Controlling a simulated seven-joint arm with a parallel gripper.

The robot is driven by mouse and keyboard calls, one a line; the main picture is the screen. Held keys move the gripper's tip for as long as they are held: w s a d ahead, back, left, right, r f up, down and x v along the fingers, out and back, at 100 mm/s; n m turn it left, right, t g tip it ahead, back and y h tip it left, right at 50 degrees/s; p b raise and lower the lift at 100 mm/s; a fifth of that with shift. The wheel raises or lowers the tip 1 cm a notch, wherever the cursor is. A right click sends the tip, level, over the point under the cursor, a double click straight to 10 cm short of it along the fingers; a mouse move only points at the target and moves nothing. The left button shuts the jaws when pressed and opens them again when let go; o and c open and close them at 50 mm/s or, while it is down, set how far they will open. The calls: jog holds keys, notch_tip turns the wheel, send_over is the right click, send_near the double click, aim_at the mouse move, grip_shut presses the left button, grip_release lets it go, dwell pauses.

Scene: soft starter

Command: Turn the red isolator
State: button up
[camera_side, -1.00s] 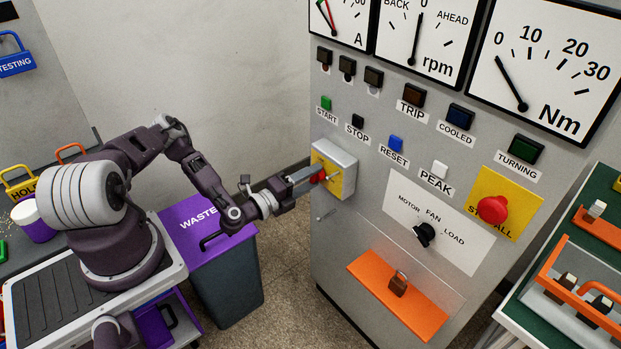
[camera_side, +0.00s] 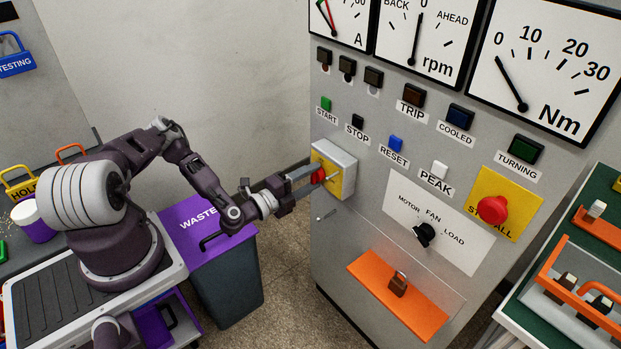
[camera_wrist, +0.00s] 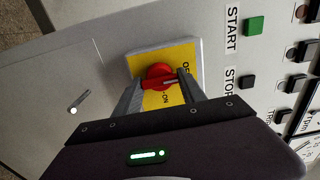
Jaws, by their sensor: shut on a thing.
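The red isolator (camera_side: 319,176) is a rotary handle on a yellow plate (camera_side: 345,182), fixed to a grey box at the left edge of the panel. In the wrist view the red handle (camera_wrist: 157,77) sits between my two fingers, on its yellow plate (camera_wrist: 182,54). An "ON" label shows beside it, and another label at the plate's edge is only partly readable. My gripper (camera_side: 314,174) is shut on the red handle; it also shows in the wrist view (camera_wrist: 158,84). The fingers hide part of the handle and plate.
A purple-lidded waste bin (camera_side: 190,232) stands under my forearm.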

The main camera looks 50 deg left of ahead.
jog(key=o, duration=1.1)
jog(key=shift+o, duration=0.2)
jog(key=s, duration=0.7)
jog(key=shift+s, duration=0.1)
